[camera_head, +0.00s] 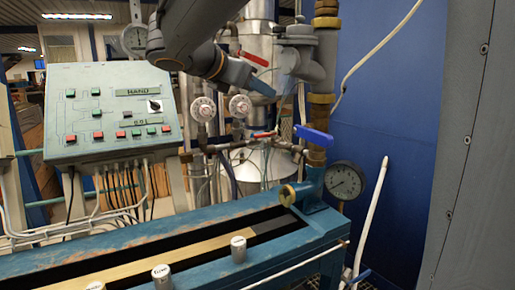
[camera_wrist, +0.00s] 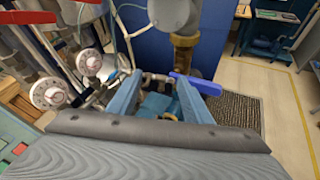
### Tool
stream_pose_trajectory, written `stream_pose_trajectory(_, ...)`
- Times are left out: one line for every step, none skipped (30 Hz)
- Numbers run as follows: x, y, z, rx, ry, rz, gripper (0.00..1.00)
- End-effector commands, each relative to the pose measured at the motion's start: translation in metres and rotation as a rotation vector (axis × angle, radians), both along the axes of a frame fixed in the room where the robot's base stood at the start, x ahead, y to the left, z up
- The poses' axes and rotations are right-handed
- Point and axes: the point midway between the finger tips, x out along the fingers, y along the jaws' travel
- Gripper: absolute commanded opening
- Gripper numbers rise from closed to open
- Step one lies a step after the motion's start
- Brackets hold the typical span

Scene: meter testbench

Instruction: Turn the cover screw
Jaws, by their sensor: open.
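No part is marked as the cover screw, so I cannot tell which one it is. A round brass fitting (camera_head: 287,194) sits at the far end of the blue testbench (camera_head: 316,222). Several silver capped knobs, one of them a silver knob (camera_head: 238,249), stand along the bench's front rail. My gripper (camera_head: 262,88) is high above the bench, in front of the pipework and apart from both. In the wrist view my gripper (camera_wrist: 160,98) shows two blue fingers spread apart with nothing held between them. The bench is small and partly hidden below the fingers there.
A blue-handled valve (camera_head: 314,135) is on the vertical pipe, and its blue handle (camera_wrist: 196,84) shows beyond the fingers. A pressure gauge (camera_head: 345,181) stands at the bench's right end. A control panel (camera_head: 113,113) is at left. A grey wall (camera_head: 478,150) bounds the right.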

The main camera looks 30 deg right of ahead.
Motion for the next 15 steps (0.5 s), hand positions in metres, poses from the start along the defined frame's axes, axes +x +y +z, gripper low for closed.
stream_pose_trajectory(-0.001, 0.0, -0.009, 0.027, 0.0, -0.006, 0.45)
stream_pose_trajectory(-0.002, 0.0, -0.014, 0.043, -0.001, -0.01, 0.45)
stream_pose_trajectory(-0.003, 0.0, -0.022, 0.065, -0.001, -0.017, 0.45)
stream_pose_trajectory(-0.004, 0.0, -0.027, 0.082, -0.003, -0.021, 0.45)
stream_pose_trajectory(-0.005, 0.0, -0.032, 0.099, -0.005, -0.026, 0.45)
stream_pose_trajectory(-0.007, 0.001, -0.039, 0.121, -0.006, -0.033, 0.45)
stream_pose_trajectory(-0.008, 0.001, -0.044, 0.137, -0.008, -0.038, 0.45)
stream_pose_trajectory(-0.009, 0.002, -0.049, 0.154, -0.01, -0.044, 0.45)
stream_pose_trajectory(-0.01, 0.002, -0.057, 0.177, -0.011, -0.051, 0.45)
stream_pose_trajectory(-0.011, 0.003, -0.061, 0.193, -0.014, -0.056, 0.45)
stream_pose_trajectory(-0.013, 0.003, -0.067, 0.211, -0.015, -0.064, 0.45)
stream_pose_trajectory(-0.014, 0.004, -0.074, 0.234, -0.018, -0.073, 0.45)
stream_pose_trajectory(-0.016, 0.005, -0.079, 0.253, -0.02, -0.08, 0.45)
stream_pose_trajectory(-0.018, 0.005, -0.085, 0.269, -0.021, -0.088, 0.45)
stream_pose_trajectory(-0.02, 0.006, -0.092, 0.294, -0.026, -0.1, 0.45)
